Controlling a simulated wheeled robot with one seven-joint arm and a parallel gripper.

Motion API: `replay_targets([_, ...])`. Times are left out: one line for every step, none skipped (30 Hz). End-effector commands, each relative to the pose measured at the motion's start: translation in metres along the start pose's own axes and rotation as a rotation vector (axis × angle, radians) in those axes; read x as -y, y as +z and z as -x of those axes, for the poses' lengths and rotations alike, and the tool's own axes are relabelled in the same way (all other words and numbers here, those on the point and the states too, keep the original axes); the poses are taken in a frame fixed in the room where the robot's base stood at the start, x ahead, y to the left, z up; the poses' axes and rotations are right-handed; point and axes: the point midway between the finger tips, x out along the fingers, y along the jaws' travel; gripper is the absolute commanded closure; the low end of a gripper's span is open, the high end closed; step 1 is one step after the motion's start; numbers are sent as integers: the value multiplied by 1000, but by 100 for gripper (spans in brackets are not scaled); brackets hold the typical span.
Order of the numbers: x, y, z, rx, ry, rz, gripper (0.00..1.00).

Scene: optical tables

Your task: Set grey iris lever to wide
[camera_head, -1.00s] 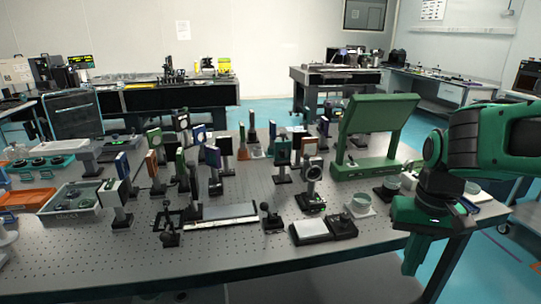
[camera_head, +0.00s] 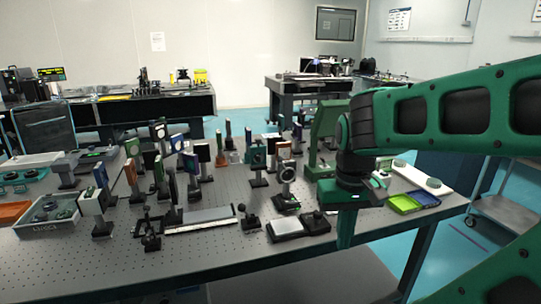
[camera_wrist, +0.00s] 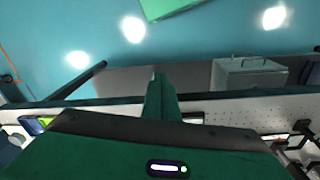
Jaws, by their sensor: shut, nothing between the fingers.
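A dark mount with a grey ring (camera_head: 286,172) stands upright on a post and dark base near the table's front middle. It looks like the iris, but its lever is too small to make out. My gripper (camera_head: 346,238) points down to the right of it, apart from it, near the table's front edge. Its green fingers are shut and empty. In the wrist view the shut fingers (camera_wrist: 159,82) stick out over the table edge and floor. The iris cannot be made out there.
Several optic mounts on posts crowd the perforated table (camera_head: 215,258) to the left. A white pad (camera_head: 287,229) and dark block (camera_head: 316,222) lie before the iris. A green panel (camera_head: 323,130) stands behind. Green and blue trays (camera_head: 405,203) lie right of my gripper.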

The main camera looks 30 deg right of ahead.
Motion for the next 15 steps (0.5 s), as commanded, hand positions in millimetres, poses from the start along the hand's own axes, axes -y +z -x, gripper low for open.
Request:
replay_targets([7, -24, 13, -30, 30, 32, 100])
replay_targets([11, -42, 22, -53, 51, 51, 100])
replay_targets([17, -66, 36, -88, 80, 76, 100])
replay_targets([24, -84, 46, -114, 102, 97, 100])
replay_targets([33, -103, 58, -143, 123, 119, 100])
replay_targets([46, -126, 74, -182, 150, 147, 100])
replay_targets([57, -142, 85, -210, 167, 169, 100])
replay_targets([69, -157, 96, -236, 183, 189, 100])
replay_targets([86, -175, 110, -271, 202, 215, 100])
replay_targets([98, -186, 119, -294, 214, 232, 100])
replay_targets([111, -196, 128, -315, 224, 248, 100])
replay_targets([127, -208, 139, -342, 235, 268, 100])
replay_targets([138, -215, 146, -359, 242, 281, 100])
replay_targets([148, -220, 152, -374, 248, 291, 100])
replay_targets([160, -226, 159, -391, 254, 304, 100])
